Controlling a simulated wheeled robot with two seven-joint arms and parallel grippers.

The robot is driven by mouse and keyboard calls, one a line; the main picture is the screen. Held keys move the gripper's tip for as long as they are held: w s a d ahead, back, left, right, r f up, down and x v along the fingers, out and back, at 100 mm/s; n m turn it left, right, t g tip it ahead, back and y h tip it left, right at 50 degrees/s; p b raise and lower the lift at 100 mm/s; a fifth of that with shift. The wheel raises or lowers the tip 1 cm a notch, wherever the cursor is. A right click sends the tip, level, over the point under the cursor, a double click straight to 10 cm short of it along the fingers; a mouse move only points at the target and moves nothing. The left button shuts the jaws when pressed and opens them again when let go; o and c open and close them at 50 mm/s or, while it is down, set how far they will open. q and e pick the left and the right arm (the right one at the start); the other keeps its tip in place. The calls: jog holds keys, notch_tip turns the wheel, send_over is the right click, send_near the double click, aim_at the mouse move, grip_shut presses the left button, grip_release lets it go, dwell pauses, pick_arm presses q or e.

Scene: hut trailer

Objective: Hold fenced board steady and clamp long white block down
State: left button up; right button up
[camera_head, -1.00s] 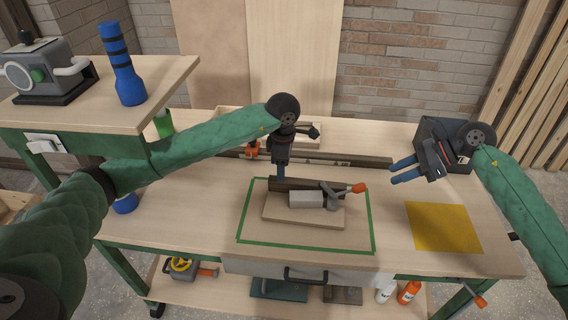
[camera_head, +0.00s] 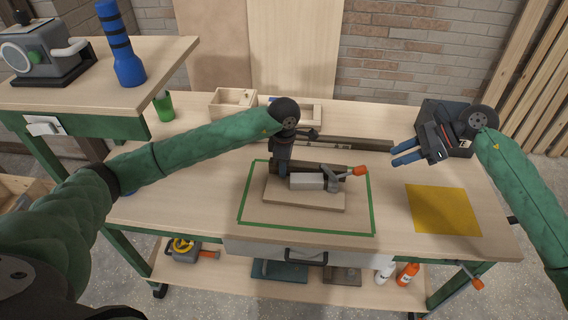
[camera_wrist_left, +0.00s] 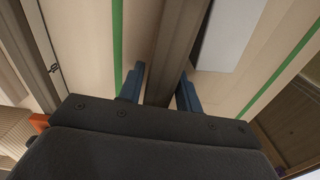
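The fenced board (camera_head: 300,204) lies inside a green taped rectangle (camera_head: 303,230) on the bench, with a dark fence (camera_head: 320,169) along its far side. The long white block (camera_head: 307,182) lies on the board in front of the fence. A grey clamp (camera_head: 335,184) with an orange-tipped handle (camera_head: 360,171) is at the block's right end; I cannot tell whether it presses on it. My left gripper (camera_head: 283,174) is down at the fence's left part. In the left wrist view its blue fingers (camera_wrist_left: 160,88) straddle the fence (camera_wrist_left: 180,40), with a slight gap. My right gripper (camera_head: 405,154) is open and empty, above the bench at right.
A yellow square (camera_head: 443,210) lies at the bench's right. A dark box (camera_head: 450,125) stands behind my right gripper. A wooden box (camera_head: 232,103) and a long dark rail (camera_head: 350,143) lie at the back. A raised side table (camera_head: 100,95) stands at left.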

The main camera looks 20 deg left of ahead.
pick_arm(q)
grip_shut()
pick_arm(e)
grip_shut()
jog(key=shift+m+g+y, duration=0.3)
jog(key=shift+m+g, duration=0.1)
jog(key=shift+m, duration=0.4)
jog(key=s+d+f, duration=0.1)
jog(key=f, duration=0.2)
jog(key=s+d+f, duration=0.1)
jog(key=f, duration=0.2)
jog(key=s+d+f, duration=0.1)
jog(key=f, duration=0.2)
jog(key=shift+s+d+f, duration=0.15)
jog(key=shift+d+f, duration=0.05)
jog(key=shift+d+f+m+y, duration=0.4)
jog(key=shift+d+f+y, duration=0.3)
jog(key=shift+d+f, duration=0.45)
jog(key=shift+w+d+r+t+y, duration=0.15)
jog(key=shift+w+d+r+y, duration=0.2)
jog(key=shift+w, duration=0.2)
jog(key=shift+w+d+r+t+y, duration=0.15)
jog(key=shift+w+d+r+y, duration=0.1)
jog(key=shift+w+r+y, duration=0.25)
jog(key=shift+w+a+r+n+y, duration=0.1)
jog(key=shift+w+r+n+y, duration=0.2)
jog(key=shift+n, duration=0.3)
jog(key=shift+r, duration=0.1)
